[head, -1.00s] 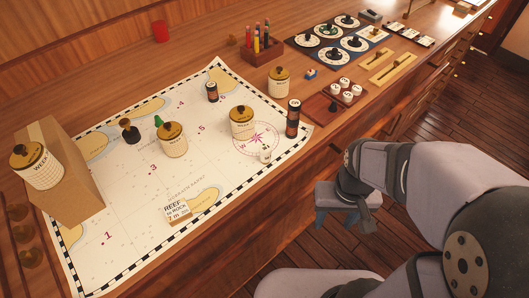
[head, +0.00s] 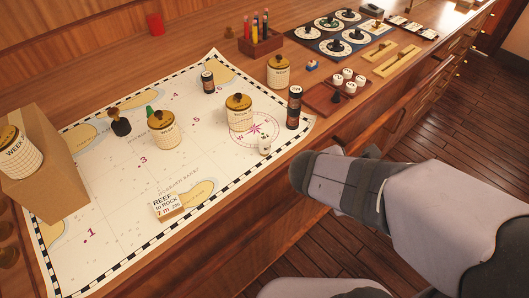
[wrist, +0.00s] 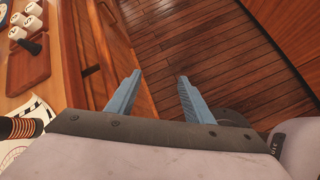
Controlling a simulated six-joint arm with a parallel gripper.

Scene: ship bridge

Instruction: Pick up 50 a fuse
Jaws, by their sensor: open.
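Two dark cylinders look like fuses; their ratings are too small to read. The taller one (head: 294,107), with orange bands, stands upright at the chart's right edge. Part of a banded dark cylinder (wrist: 22,128) shows at the left edge of the wrist view. The shorter one (head: 208,82) stands upright on the upper part of the chart (head: 110,190). My gripper (wrist: 160,76) is open and empty in the wrist view, its blue fingers over the floor beside the counter front. In the head view my arm hides it.
Lidded jars (head: 164,129) stand on and beside the chart. A small die-like piece (head: 264,145) lies near the taller cylinder. A wooden tray with white knobs (head: 337,92) sits to its right. A pencil box (head: 262,41) stands behind. The floor right of the counter is clear.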

